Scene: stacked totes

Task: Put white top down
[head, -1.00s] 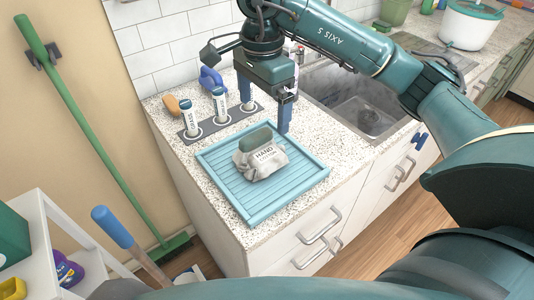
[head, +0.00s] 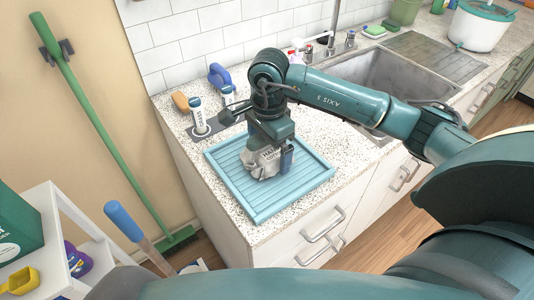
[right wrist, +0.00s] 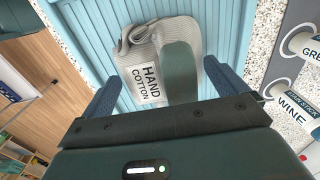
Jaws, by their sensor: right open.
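A whitish-grey bundled cloth (head: 261,166) with a "HAND COTTON" label lies on the ribbed light-blue tray (head: 238,200). In the right wrist view the cloth (right wrist: 142,52) shows folded, with a dark green rounded piece (right wrist: 180,72) on top. My right gripper (head: 268,157) is low over the cloth, pointing down. It is open, with its blue fingertips on either side of the cloth and green piece in the wrist view (right wrist: 165,88). I cannot tell whether they touch the cloth. The arm hides part of the cloth in the head view. My left gripper is not in view.
Labelled stain sticks (head: 198,114) stand in a grey holder behind the tray. A blue-handled item (head: 220,76) and a tan brush (head: 180,102) are near the wall. The sink (head: 378,85) is to the right. A white shelf cart (head: 75,215) stands at left.

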